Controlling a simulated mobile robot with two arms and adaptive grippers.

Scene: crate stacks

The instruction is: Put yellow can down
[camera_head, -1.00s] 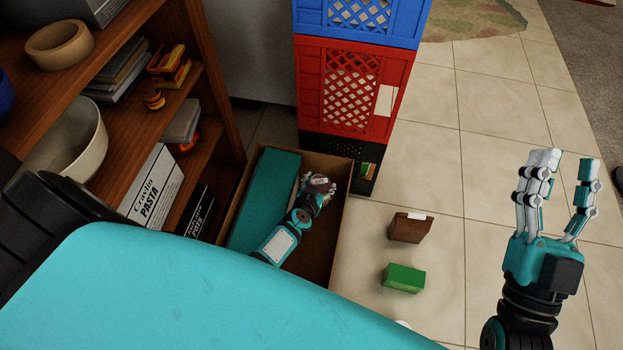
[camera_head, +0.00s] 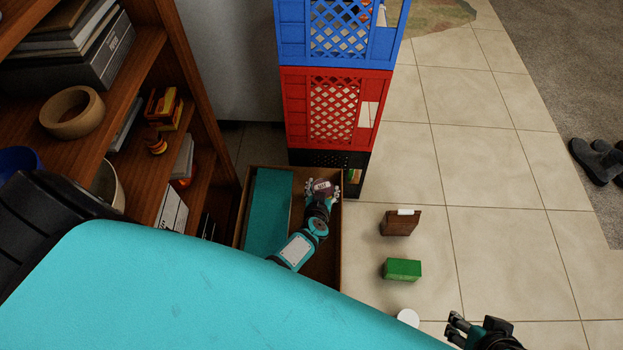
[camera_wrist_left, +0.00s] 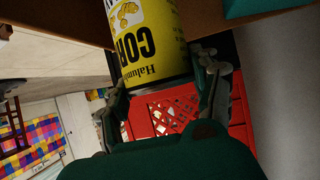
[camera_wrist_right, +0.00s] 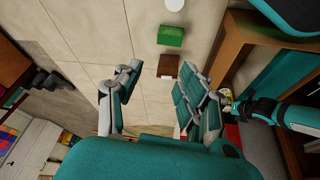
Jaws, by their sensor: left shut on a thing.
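The yellow can (camera_wrist_left: 150,45), with black lettering and corn on its label, is between the fingers of my left gripper (camera_wrist_left: 160,90) in the left wrist view. In the head view my left gripper (camera_head: 322,190) is over the right part of a brown open box (camera_head: 340,235) and shut on the can, which the fingers mostly hide. I cannot tell whether the can touches the box floor. My right gripper (camera_wrist_right: 155,95) is open and empty in the right wrist view. Only part of it shows at the bottom edge of the head view.
A teal block (camera_head: 268,210) fills the box's left side. Black, red (camera_head: 333,110) and blue crates (camera_head: 340,30) are stacked behind it. A wooden shelf (camera_head: 185,90) stands left.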

